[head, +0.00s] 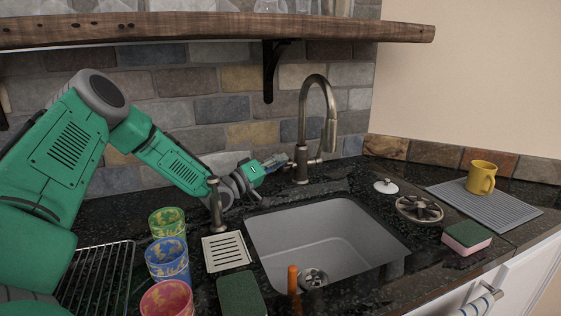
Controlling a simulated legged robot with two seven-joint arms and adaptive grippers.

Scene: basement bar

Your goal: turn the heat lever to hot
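The faucet (304,131) is a brushed-metal gooseneck standing behind the sink. A short lever (317,161) shows at the right of its base. My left gripper (280,161) reaches in from the left, just left of the faucet base, with its fingers pointing right toward it. The fingers are small in the view, so I cannot tell whether they are open or shut, or whether they touch the faucet. No held object shows. The faucet's left side is partly hidden by the gripper. My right gripper is out of view.
The sink (262,232) lies in front of the faucet. Several patterned cups (166,222) stand at left. A strainer (419,209), a sponge (467,236) and a yellow mug (481,177) are at right. A wooden shelf (200,27) hangs above.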

